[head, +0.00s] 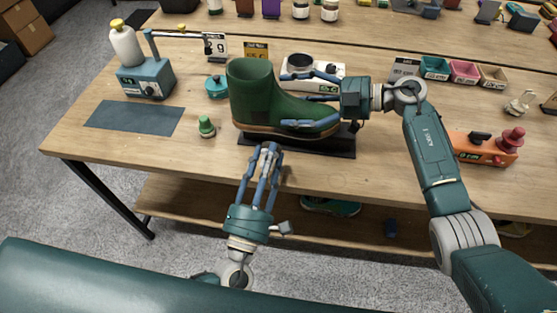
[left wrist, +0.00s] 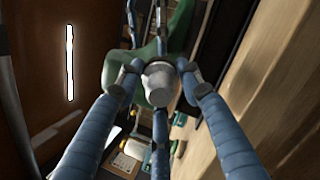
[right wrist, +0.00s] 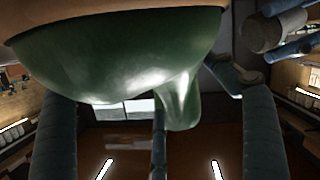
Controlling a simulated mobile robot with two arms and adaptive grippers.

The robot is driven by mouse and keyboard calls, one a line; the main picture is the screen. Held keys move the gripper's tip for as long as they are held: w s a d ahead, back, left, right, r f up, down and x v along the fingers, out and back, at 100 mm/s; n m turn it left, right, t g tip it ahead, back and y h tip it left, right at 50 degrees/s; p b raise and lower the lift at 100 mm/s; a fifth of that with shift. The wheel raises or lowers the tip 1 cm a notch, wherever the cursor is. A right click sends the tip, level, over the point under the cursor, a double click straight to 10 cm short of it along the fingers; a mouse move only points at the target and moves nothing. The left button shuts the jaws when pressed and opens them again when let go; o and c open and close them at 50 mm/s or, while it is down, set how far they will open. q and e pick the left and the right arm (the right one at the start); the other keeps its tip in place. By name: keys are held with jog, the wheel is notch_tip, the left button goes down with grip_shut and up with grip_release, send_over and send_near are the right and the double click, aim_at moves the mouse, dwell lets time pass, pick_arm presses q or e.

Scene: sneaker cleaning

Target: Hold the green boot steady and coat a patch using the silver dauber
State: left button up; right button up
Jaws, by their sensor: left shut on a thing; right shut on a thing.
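The green boot (head: 252,88) stands upright on a black base (head: 340,148) on the wooden table, its toe pointing right. My right gripper (head: 285,99) is shut around its toe, one finger on the far side and one on the near side. The boot's green surface (right wrist: 120,50) fills the upper right wrist view. My left gripper (head: 268,150) is just in front of the boot's near side. It is shut on the silver dauber (left wrist: 160,82), whose end points at the boot (left wrist: 150,60). Whether the dauber touches the boot is hidden.
A small green-capped bottle (head: 206,126) and a teal pot (head: 216,87) stand left of the boot. A dark mat (head: 133,118) lies at the left, before a teal device (head: 147,79). A white device (head: 327,72) is behind the boot. An orange tool (head: 482,149) sits right.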

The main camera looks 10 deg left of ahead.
pick_arm(q)
jog(key=shift+w+a, duration=1.6)
jog(key=shift+a, duration=0.15)
jog(key=shift+w, duration=1.2)
jog(key=shift+s+d, duration=0.1)
jog(key=shift+d, duration=1.9)
jog(key=shift+a, duration=0.1)
jog(key=shift+a, duration=1.95)
